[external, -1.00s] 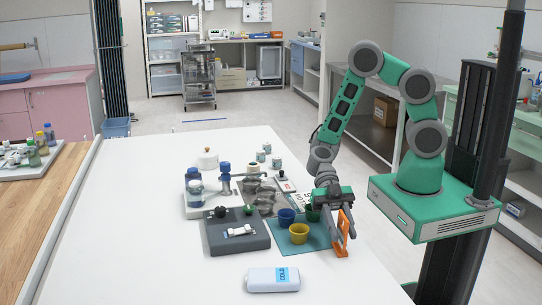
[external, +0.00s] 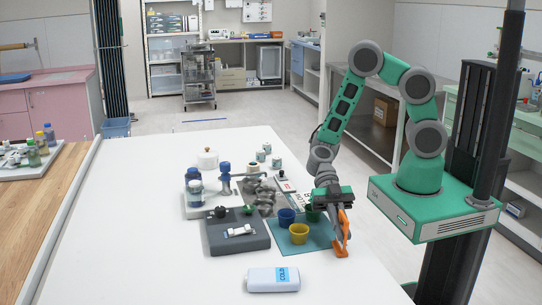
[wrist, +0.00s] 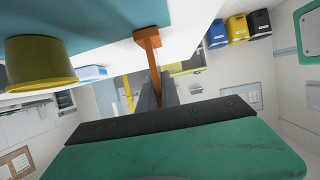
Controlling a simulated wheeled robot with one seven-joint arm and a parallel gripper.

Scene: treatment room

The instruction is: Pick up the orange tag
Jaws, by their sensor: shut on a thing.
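The orange tag (external: 346,222) is upright at the right edge of the blue-green mat, by the table's right edge. My gripper (external: 338,228) points down and is shut on the tag, its dark fingers hiding part of it. In the wrist view, the orange tag (wrist: 148,38) shows a wide foot end and a narrow stem running between my gripper's fingers (wrist: 157,88). Its foot appears at or very near the white table top; I cannot tell whether it touches.
A yellow cup (external: 299,233) stands close left of the tag, with a blue cup (external: 286,216) and a green cup (external: 312,214) behind. The blue-green mat (external: 285,244) lies beneath. A cold pack (external: 272,280) lies in front. The table's front left is clear.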

